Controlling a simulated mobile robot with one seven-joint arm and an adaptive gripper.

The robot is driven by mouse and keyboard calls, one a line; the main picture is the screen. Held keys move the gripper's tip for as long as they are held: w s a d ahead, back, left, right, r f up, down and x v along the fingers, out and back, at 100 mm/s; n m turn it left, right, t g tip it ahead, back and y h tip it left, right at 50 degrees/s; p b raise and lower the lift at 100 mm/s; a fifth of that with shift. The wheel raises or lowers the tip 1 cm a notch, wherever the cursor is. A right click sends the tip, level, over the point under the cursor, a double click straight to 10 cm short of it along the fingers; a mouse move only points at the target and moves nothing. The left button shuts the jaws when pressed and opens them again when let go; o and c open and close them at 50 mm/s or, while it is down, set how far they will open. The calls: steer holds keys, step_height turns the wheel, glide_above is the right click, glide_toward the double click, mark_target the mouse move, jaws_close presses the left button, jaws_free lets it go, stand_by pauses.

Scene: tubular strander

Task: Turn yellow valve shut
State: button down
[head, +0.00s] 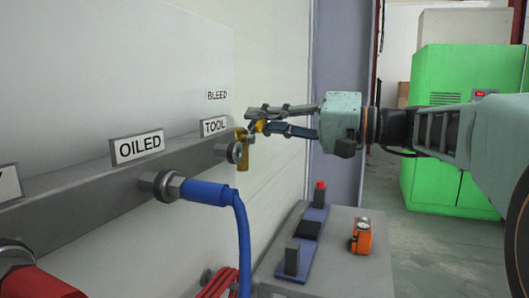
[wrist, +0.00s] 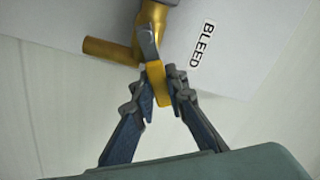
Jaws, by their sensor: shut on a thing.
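The yellow valve (head: 242,160) sits at the right end of the grey manifold bar, beside the TOOL label and below the word BLEED. In the wrist view its yellow body (wrist: 150,16) shows at the top, with a side pipe (wrist: 108,50) pointing left. Its handle (wrist: 156,78) has a grey metal base and a yellow grip that points toward my gripper. My gripper (head: 257,121) reaches in from the right and is shut on the handle. In the wrist view the fingertips (wrist: 160,90) lie on both sides of the yellow grip.
A blue hose (head: 215,194) hangs from the OILED port, left of the valve. A red fitting (head: 38,284) is at lower left. A green cabinet (head: 440,130) stands behind my arm.

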mark_target(253, 134)
steer(key=n+b, duration=0.2)
steer(key=s+n+b, duration=0.1)
steer(key=b, duration=0.2)
steer(key=r+n+b, duration=0.1)
steer(key=n+b, duration=0.1)
steer(key=shift+s+a+n+b, duration=0.3)
steer(key=shift+s+a+b, duration=0.05)
steer(key=shift+s, duration=0.05)
steer(key=n+b, duration=0.2)
steer(key=s+r+n+b, duration=0.1)
steer(key=n+b, duration=0.1)
steer(key=s+a+n+b, duration=0.1)
steer(key=n+b, duration=0.1)
steer(key=shift+s+r, duration=0.2)
steer(key=shift+r, duration=0.05)
steer(key=c, duration=1.9)
jaws_free()
steer(key=shift+d, duration=0.15)
steer(key=v, duration=1.2)
